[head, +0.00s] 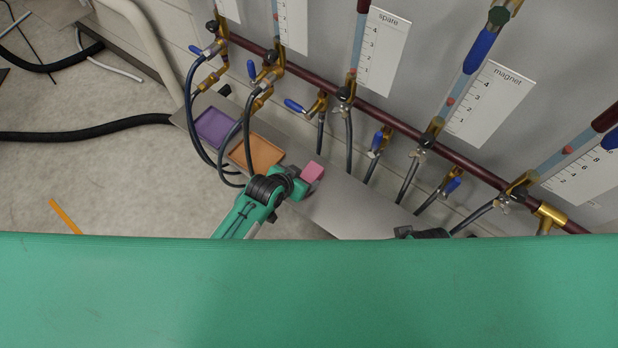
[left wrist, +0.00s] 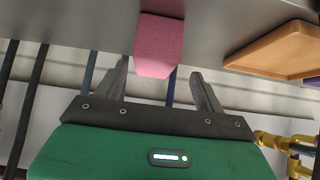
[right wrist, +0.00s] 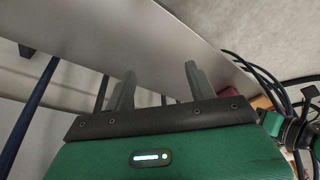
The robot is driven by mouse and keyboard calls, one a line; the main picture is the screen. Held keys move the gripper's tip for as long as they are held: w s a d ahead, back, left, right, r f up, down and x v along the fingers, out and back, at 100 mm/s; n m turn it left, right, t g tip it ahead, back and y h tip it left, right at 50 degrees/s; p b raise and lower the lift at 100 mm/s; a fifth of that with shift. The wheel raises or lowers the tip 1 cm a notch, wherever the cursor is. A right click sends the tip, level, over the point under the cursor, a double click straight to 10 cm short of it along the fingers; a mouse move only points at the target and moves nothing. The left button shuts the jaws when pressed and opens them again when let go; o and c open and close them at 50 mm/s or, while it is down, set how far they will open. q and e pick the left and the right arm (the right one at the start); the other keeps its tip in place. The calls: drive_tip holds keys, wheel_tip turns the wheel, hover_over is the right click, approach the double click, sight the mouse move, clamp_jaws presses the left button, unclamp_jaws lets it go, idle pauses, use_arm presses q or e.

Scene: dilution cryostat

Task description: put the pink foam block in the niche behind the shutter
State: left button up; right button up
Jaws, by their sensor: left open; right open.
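The pink foam block (head: 312,171) sits on the grey metal shelf (head: 350,208), just right of the orange tray. My left gripper (head: 299,183) is close beside it. In the left wrist view the block (left wrist: 159,44) shows ahead, between the lines of the two open fingers (left wrist: 160,68); I cannot tell whether they touch it. My right gripper is open and empty in the right wrist view (right wrist: 160,70), near the shelf's edge. In the head view only a dark part of the right arm shows above my green body. I see no shutter or niche.
An orange tray (head: 256,152) and a purple tray (head: 214,128) lie on the shelf left of the block. Hoses, blue-handled valves and a dark red pipe (head: 398,123) run along the panel behind. Black hoses loop over the trays. The shelf right of the block is bare.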

sight(307, 177)
use_arm(q)
drive_tip(key=x, duration=0.3)
drive_tip(key=b+x, duration=0.1)
drive_tip(key=shift+s+d+f, duration=0.25)
drive_tip(key=shift+d, duration=0.1)
drive_tip(key=shift+w+d+f, duration=0.2)
drive_tip(key=shift+w+f, duration=0.1)
drive_tip(key=c, duration=1.1)
use_arm(e)
drive_tip(key=v, duration=0.3)
drive_tip(key=shift+w, duration=0.2)
use_arm(q)
drive_tip(key=shift+r, duration=0.1)
use_arm(e)
drive_tip(key=shift+r, duration=0.1)
